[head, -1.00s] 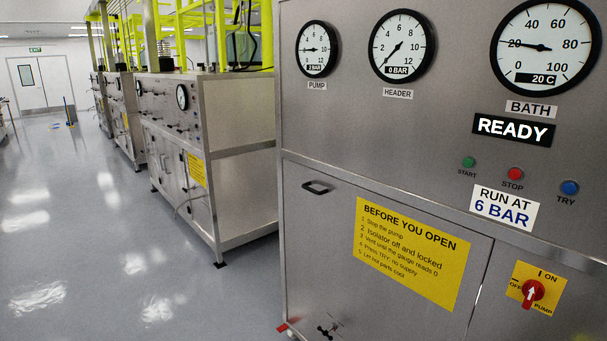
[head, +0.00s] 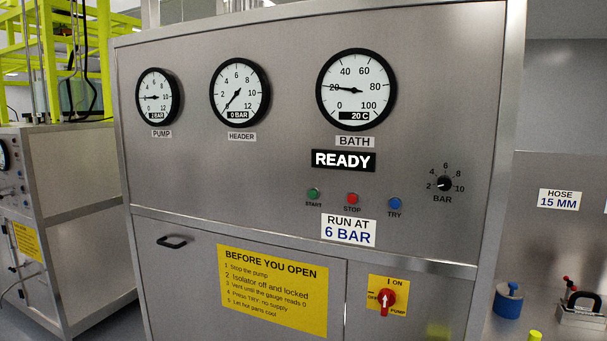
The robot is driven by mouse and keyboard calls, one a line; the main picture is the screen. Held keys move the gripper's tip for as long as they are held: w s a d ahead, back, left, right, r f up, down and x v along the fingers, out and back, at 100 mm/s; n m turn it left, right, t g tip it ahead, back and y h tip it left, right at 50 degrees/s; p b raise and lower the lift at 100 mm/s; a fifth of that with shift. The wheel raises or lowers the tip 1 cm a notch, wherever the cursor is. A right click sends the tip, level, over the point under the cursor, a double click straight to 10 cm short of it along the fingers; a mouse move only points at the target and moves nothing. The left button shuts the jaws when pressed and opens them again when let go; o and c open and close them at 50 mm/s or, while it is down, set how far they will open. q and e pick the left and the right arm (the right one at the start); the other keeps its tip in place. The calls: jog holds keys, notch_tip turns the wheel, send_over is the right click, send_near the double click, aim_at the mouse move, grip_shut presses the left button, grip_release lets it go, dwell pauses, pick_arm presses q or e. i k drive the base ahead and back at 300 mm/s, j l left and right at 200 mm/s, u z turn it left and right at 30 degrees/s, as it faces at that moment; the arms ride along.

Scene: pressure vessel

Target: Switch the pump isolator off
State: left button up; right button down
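The pump isolator (head: 387,297) is a red rotary knob on a yellow plate, low on the right part of the steel cabinet front. Its plate reads ON at the top, OFF at the left and PUMP below. The white arrow on the knob points up toward ON. Neither of my grippers shows in the head view.
The cabinet carries pump (head: 160,97), header (head: 240,92) and bath (head: 356,90) gauges, a READY display (head: 343,160), green, red and blue buttons, and a pressure dial (head: 444,184). A yellow notice (head: 273,291) is left of the isolator. A padlock (head: 581,310) sits at right.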

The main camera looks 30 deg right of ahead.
aim_at(386, 297)
jog(key=z, duration=1.35)
